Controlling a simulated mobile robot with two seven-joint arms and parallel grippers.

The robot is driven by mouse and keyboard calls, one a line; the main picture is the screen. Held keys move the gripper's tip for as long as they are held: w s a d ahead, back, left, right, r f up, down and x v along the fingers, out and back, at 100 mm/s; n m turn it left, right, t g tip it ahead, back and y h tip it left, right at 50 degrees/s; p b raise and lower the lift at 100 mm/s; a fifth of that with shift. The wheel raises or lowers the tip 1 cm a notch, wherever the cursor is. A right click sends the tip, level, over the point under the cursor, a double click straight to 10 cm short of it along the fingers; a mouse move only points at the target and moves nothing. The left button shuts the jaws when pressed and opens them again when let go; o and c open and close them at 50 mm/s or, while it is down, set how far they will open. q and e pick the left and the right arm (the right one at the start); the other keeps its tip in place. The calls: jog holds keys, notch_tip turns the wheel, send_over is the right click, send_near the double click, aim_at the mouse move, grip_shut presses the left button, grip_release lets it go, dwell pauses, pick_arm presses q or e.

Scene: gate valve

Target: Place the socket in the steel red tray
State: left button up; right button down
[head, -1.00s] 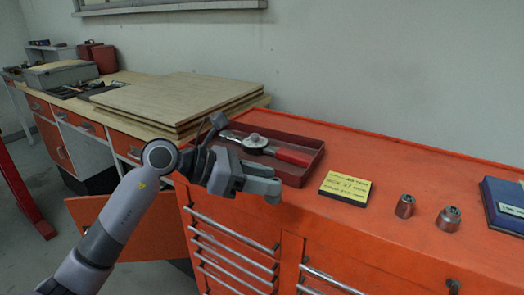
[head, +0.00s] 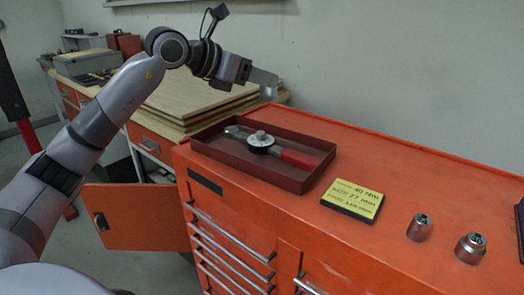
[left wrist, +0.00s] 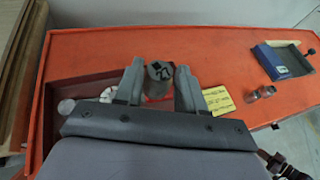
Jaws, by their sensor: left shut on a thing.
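The dark red steel tray (head: 245,178) sits on the orange cabinet top, with a ratchet wrench (head: 262,145) with a red handle inside it. My left gripper (head: 268,84) is raised above the back part of the tray in the head view. In the left wrist view its fingers (left wrist: 159,90) are shut on a metal socket (left wrist: 159,72), whose dark end shows between the fingertips. The held socket is mostly hidden in the head view. The tray (left wrist: 75,95) shows partly behind the gripper there. My right gripper is not in view.
Two other metal sockets (head: 419,228) (head: 470,247) stand on the cabinet top (head: 395,170) at the right. A yellow note block (head: 352,198) lies between them and the tray. A blue box (left wrist: 278,60) shows in the left wrist view. Wooden boards (head: 195,100) lie behind left.

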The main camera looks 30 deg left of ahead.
pick_arm(q)
notch_tip(320, 180, down, 17)
jog(key=shift+f, duration=0.1)
dwell(0.4)
jog(key=shift+f, duration=0.15)
jog(key=o, duration=1.2)
jog(key=shift+c, duration=0.2)
